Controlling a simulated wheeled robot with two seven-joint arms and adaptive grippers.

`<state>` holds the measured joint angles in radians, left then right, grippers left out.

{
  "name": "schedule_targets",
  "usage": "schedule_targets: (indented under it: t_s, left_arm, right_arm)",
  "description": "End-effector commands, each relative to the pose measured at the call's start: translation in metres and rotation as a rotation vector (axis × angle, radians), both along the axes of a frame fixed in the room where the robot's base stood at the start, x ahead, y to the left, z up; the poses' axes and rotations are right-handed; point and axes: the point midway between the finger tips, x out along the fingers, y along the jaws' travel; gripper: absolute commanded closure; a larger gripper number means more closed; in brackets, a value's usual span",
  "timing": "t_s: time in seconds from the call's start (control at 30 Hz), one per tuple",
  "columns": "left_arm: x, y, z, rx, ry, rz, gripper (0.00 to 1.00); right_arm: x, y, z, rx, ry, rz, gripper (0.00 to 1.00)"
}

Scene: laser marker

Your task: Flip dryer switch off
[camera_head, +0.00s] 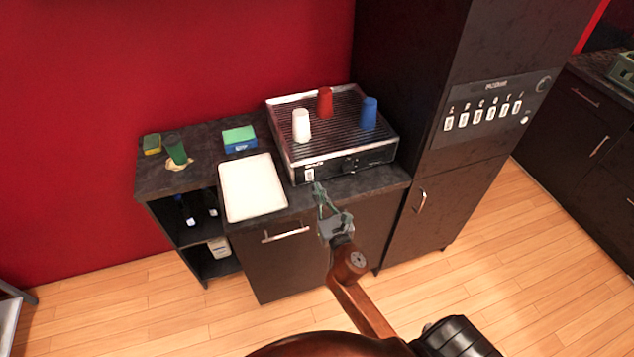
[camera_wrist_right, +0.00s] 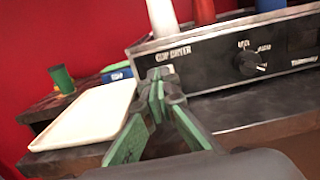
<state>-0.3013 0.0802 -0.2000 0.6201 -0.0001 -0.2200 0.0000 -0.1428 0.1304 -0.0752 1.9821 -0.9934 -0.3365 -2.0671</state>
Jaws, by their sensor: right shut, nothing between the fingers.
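The cup dryer (camera_head: 350,166) is a dark box with a ribbed metal top, standing on the counter. Its small white switch (camera_head: 309,174) is at the left end of the front panel. In the right wrist view the dryer's front (camera_wrist_right: 215,67) shows a "CUP DRYER" label and a knob (camera_wrist_right: 250,64). My right gripper (camera_head: 317,187) is shut and empty, with its tips just in front of and slightly below the switch. In the wrist view the gripper's tips (camera_wrist_right: 160,78) cover most of the switch area, so its position and any contact cannot be told. My left gripper is not in view.
A white cup (camera_head: 301,126), a red cup (camera_head: 325,102) and a blue cup (camera_head: 369,114) stand on the dryer. A white tray (camera_head: 252,187) lies left of it, near a green cup (camera_head: 176,150) and sponges. A tall dark cabinet (camera_head: 460,165) stands right.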

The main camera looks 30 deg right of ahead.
Motion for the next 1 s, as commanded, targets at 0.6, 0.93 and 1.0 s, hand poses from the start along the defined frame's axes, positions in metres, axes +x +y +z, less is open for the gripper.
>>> schedule_targets:
  t_s: [0.6, 0.93, 1.0]
  left_arm:
    - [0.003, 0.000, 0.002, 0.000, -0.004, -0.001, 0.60]
    - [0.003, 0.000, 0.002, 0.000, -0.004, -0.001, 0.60]
    - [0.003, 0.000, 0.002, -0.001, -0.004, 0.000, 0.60]
  right_arm:
    - [-0.072, 0.015, 0.010, -0.001, 0.000, -0.003, 1.00]
    - [-0.071, 0.015, 0.010, -0.001, 0.000, -0.002, 1.00]
    - [-0.071, 0.015, 0.010, -0.001, 0.000, -0.002, 1.00]
